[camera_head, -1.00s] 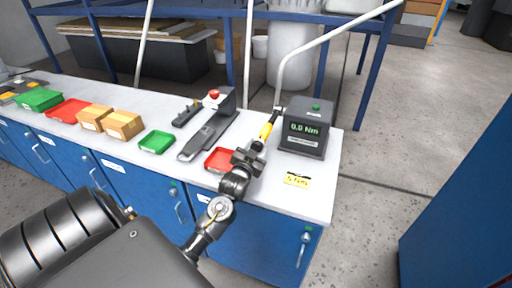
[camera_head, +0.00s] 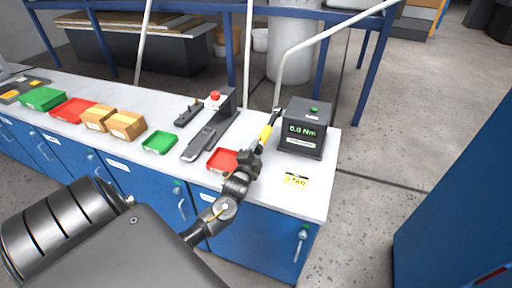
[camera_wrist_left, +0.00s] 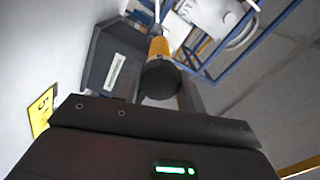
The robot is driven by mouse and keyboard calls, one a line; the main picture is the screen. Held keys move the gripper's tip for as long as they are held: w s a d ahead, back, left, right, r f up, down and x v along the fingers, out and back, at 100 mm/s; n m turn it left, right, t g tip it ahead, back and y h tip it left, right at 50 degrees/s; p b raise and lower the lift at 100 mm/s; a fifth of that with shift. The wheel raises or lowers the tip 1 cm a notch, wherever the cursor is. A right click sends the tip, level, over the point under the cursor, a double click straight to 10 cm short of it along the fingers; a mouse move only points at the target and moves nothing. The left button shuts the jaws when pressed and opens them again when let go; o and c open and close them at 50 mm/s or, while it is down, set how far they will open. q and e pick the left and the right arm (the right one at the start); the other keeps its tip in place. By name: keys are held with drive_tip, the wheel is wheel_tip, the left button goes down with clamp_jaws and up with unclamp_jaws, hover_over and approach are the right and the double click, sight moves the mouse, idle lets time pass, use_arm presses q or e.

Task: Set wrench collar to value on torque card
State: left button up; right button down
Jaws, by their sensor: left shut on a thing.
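The torque wrench (camera_head: 266,132) has a yellow section and a dark head that reaches to the left side of the grey tester box (camera_head: 303,128). My left gripper (camera_head: 258,149) is shut on the wrench's near end, above the bench. In the left wrist view the wrench's yellow section (camera_wrist_left: 159,47) and dark round end lie between my fingers. The collar's scale cannot be read. The yellow torque card (camera_head: 296,180) lies flat on the bench in front of the tester; its number is too small to read surely. The tester's green display reads in Nm, digits blurred. My right gripper is not in view.
A red tray (camera_head: 223,160) sits just left of my left gripper. A grey fixture with a red button (camera_head: 214,96), a green tray (camera_head: 160,142) and cardboard boxes (camera_head: 126,125) stand further left. The bench's front right corner is clear around the card.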

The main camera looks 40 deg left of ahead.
use_arm(q)
drive_tip(key=m+p, duration=0.3)
drive_tip(key=m, duration=0.3)
drive_tip(key=shift+r+m, duration=0.15)
drive_tip(key=shift+m, duration=0.15)
drive_tip(key=m+p, duration=0.2)
drive_tip(key=m, duration=0.2)
drive_tip(key=shift+m, duration=0.3)
drive_tip(key=m, duration=0.2)
drive_tip(key=shift+m+p, duration=0.3)
drive_tip(key=shift+m, duration=0.1)
drive_tip(key=m, duration=0.3)
drive_tip(key=shift+m, duration=0.3)
drive_tip(key=m, duration=0.6)
drive_tip(key=shift+f+m, duration=0.2)
drive_tip(key=shift+m, duration=0.2)
drive_tip(key=o, duration=1)
drive_tip(key=shift+c, duration=0.2)
